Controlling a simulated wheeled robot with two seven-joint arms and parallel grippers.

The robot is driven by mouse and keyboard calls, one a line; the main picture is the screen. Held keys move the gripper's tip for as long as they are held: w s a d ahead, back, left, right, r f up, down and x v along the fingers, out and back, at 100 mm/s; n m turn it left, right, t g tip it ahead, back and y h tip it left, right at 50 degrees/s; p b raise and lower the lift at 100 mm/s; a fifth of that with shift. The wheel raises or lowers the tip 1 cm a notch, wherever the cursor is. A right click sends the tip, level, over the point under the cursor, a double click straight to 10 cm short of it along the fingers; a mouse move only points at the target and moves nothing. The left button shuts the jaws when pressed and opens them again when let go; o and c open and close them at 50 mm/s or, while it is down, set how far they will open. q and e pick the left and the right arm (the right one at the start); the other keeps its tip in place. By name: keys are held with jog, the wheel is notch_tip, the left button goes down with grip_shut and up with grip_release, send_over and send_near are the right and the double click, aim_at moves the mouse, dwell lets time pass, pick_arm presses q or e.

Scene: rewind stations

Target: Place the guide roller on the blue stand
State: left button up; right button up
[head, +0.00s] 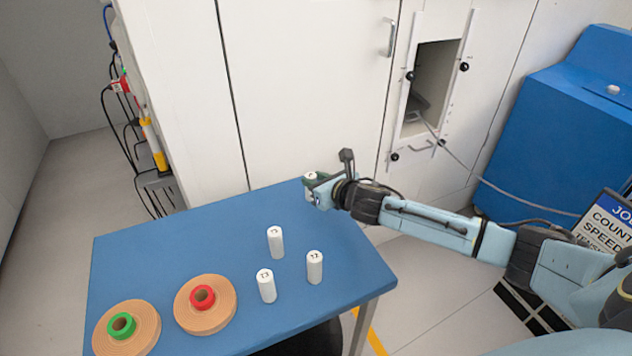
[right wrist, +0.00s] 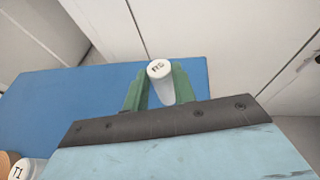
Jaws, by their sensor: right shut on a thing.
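My right gripper (head: 313,188) is over the far right corner of the blue table (head: 165,255). It is shut on a white cylindrical roller (right wrist: 160,82), which stands upright between the green fingers in the right wrist view. The roller's top carries a short dark label that I cannot read surely. In the head view only its top (head: 310,176) shows, the rest hidden by the gripper. I cannot tell whether its base touches the table. No separate blue stand is clear to me; the blue table and a large blue cabinet (head: 575,135) are in view. My left gripper is not in view.
Three similar white labelled cylinders (head: 275,242) (head: 266,286) (head: 315,267) stand on the table. Two tan rolls lie at the near left, one with a green core (head: 121,326), one with a red core (head: 202,297). White cabinets (head: 300,90) rise behind the table.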

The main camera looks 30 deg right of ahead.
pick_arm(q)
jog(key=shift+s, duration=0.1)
pick_arm(e)
jog(key=shift+f, duration=0.1)
jog(key=o, duration=0.7)
jog(key=shift+c, duration=0.2)
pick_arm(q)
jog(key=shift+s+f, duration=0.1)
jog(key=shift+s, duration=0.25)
pick_arm(e)
jog(key=o, duration=0.3)
jog(key=shift+s+r, duration=0.2)
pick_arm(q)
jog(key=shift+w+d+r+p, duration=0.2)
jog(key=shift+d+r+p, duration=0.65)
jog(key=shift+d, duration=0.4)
pick_arm(e)
jog(key=v, duration=1.1)
jog(key=shift+s+r, duration=0.1)
jog(key=shift+s, duration=0.2)
